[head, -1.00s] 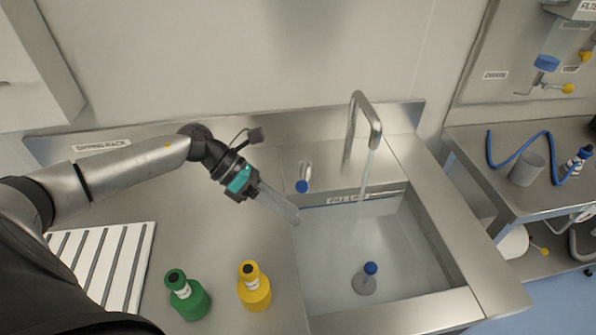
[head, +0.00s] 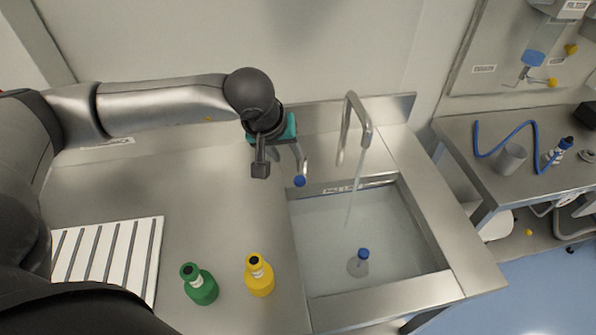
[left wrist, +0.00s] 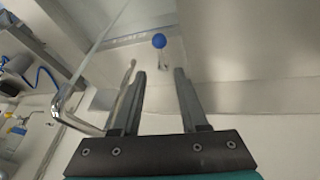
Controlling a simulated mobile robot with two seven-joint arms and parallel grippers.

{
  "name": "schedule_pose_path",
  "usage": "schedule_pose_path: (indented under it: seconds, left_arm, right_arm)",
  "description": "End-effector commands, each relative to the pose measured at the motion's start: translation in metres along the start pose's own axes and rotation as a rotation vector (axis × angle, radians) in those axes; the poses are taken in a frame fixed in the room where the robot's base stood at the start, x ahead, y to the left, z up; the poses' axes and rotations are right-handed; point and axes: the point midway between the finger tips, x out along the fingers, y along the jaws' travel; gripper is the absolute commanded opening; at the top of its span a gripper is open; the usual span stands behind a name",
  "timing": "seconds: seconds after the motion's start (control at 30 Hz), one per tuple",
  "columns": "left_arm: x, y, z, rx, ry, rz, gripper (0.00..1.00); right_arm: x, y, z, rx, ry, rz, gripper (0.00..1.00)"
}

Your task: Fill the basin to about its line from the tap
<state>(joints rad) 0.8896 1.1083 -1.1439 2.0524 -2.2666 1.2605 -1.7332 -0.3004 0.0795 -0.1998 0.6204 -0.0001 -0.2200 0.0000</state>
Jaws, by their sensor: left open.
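The basin (head: 455,283) is sunk in the steel counter, with water in it and a fill-line label (head: 343,188) on its back wall. The tap (head: 353,112) arches over it, and a thin stream falls from its spout. The tap's blue-knobbed lever (head: 299,181) stands left of the spout; its knob also shows in the left wrist view (left wrist: 159,41). My left gripper (head: 298,160) is open and empty close behind the lever. In the left wrist view its fingertips (left wrist: 160,72) are apart, with the knob just beyond the gap. The exact water level is hard to tell.
A blue-capped clear bottle (head: 359,263) is in the basin. A green bottle (head: 201,287) and a yellow bottle (head: 260,278) stand left of it. A slatted white rack (head: 105,260) lies farther left. A side bench (head: 465,140) holds a blue hose and cup.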

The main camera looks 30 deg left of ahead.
Motion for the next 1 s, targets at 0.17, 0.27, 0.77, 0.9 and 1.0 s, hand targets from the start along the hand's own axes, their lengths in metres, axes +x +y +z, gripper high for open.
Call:
schedule_pose_path:
  seconds: [0.17,0.27,0.77,0.9,1.0]
  left_arm:
    - [0.03,0.0,0.002,-0.005,-0.006,-0.002,0.43]
    - [0.048,0.0,0.001,-0.005,-0.005,0.0,0.43]
    - [0.121,0.0,0.002,-0.006,-0.004,-0.001,0.43]
    - [0.133,0.0,0.002,-0.007,-0.004,0.0,0.43]
    - [0.138,0.0,0.002,-0.006,-0.004,0.0,0.43]
  right_arm:
    - [-0.002,0.0,0.0,0.0,0.0,0.0,0.43]
    - [-0.003,0.0,0.0,0.0,0.0,0.0,0.43]
    - [-0.004,0.0,0.0,0.0,0.0,0.0,0.43]
    - [-0.003,0.0,0.0,0.0,0.0,0.0,0.43]
    - [-0.003,0.0,0.0,0.0,0.0,0.0,0.43]
